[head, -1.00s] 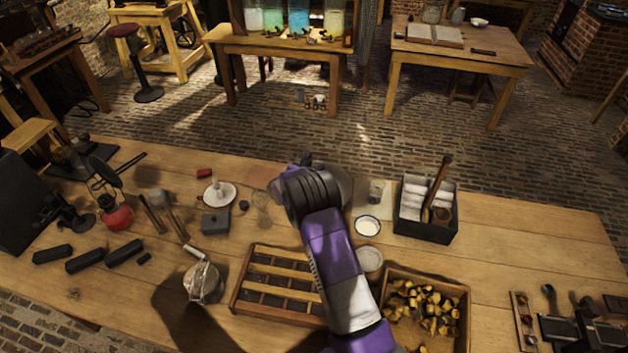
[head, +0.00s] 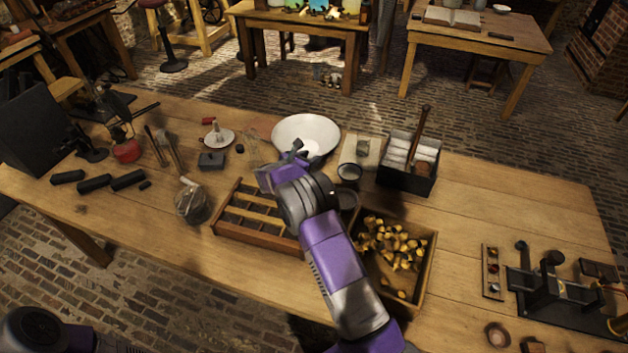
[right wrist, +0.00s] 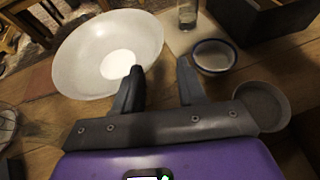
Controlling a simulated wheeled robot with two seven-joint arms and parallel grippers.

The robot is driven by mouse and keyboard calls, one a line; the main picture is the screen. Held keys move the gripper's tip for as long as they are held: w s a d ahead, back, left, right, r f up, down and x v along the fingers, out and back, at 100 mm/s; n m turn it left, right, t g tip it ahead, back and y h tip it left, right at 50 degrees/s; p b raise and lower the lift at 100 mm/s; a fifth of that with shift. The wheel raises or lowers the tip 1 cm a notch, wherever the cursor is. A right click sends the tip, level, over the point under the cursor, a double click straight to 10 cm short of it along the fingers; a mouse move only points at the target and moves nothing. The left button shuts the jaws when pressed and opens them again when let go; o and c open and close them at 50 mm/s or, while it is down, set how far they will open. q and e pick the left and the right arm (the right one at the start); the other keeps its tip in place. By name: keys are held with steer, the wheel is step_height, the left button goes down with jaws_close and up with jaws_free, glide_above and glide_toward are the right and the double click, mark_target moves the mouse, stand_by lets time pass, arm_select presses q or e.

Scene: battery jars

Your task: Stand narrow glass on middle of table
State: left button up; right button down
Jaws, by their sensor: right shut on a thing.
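A small clear glass (head: 363,147) stands upright on a pale mat at the back middle of the table. It also shows at the top of the right wrist view (right wrist: 187,14), apart from my fingers. I cannot tell whether it is the narrow glass. My right gripper (head: 296,153) is over the table, in front of a wide white bowl (head: 306,128). In the right wrist view its two fingers (right wrist: 160,85) stand a little apart. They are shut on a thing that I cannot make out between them. My left gripper is out of view.
An enamel cup (head: 349,172), a slatted wooden rack (head: 232,225) and a crate of yellowish pieces (head: 426,270) surround my right arm. A dark box (head: 408,180) with a handled tool stands at right. Bare table (head: 500,205) lies beyond it.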

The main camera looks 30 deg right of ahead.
steer(key=shift+w+f, duration=0.15)
steer(key=shift+f, duration=1.1)
steer(key=shift+f+b, duration=0.4)
steer(key=shift+f, duration=1.2)
steer(key=shift+r, duration=0.1)
steer(key=shift+f, duration=0.2)
steer(key=c, duration=0.6)
jaws_free()
steer(key=shift+c, duration=0.2)
steer(key=shift+s, duration=0.2)
